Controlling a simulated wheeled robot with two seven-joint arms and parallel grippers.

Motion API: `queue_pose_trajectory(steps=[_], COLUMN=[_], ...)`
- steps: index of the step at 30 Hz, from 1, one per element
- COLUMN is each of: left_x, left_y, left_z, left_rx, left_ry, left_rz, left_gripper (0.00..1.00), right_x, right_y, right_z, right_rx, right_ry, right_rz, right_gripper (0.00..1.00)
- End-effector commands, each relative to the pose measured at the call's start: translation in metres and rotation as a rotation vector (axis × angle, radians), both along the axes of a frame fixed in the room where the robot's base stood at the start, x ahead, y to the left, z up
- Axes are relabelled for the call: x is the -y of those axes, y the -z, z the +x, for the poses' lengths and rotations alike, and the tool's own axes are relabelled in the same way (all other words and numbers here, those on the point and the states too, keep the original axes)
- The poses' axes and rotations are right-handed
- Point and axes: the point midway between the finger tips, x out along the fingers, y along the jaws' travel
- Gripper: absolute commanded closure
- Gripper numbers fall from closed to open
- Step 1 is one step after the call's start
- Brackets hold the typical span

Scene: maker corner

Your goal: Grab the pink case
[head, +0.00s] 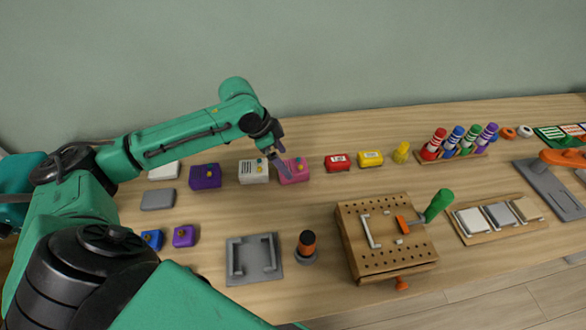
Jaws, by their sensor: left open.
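The pink case (296,171) lies on the wooden table, in the row of small cases near the back. It has a small yellow part and a light patch on top. My left gripper (282,165) is open at the left side of the pink case, with its fingers close to it and covering part of it. I cannot tell whether the fingers touch the case. My right gripper is not in view.
A white case (251,176) and a purple case (204,179) stand left of the pink case. A red case (337,162) and a yellow case (370,158) stand to its right. A pegboard block (390,262) is in front. Bare tabletop lies between.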

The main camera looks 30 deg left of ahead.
Motion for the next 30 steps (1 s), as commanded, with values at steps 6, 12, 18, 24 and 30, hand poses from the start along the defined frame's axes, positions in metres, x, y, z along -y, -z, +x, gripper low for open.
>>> queue_pose_trajectory(steps=[6,12,18,24,30], left_x=[0.009,0.015,0.015,0.015,0.015], left_y=[0.03,0.053,0.053,0.052,0.052], left_z=[0.013,0.019,0.019,0.019,0.019], left_rx=[-0.001,0.002,0.001,0.002,0.002], left_ry=[0.0,0.001,0.0,0.0,0.0], left_rz=[-0.002,0.002,0.002,0.001,0.001], left_gripper=[0.0,0.0,0.15,0.86,0.86], right_x=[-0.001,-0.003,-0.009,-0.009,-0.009], right_y=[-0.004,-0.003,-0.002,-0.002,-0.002], right_z=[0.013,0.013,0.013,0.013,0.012], right_rx=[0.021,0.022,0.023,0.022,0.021], right_ry=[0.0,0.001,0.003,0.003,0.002], right_rz=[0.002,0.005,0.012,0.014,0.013], right_gripper=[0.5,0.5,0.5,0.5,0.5])
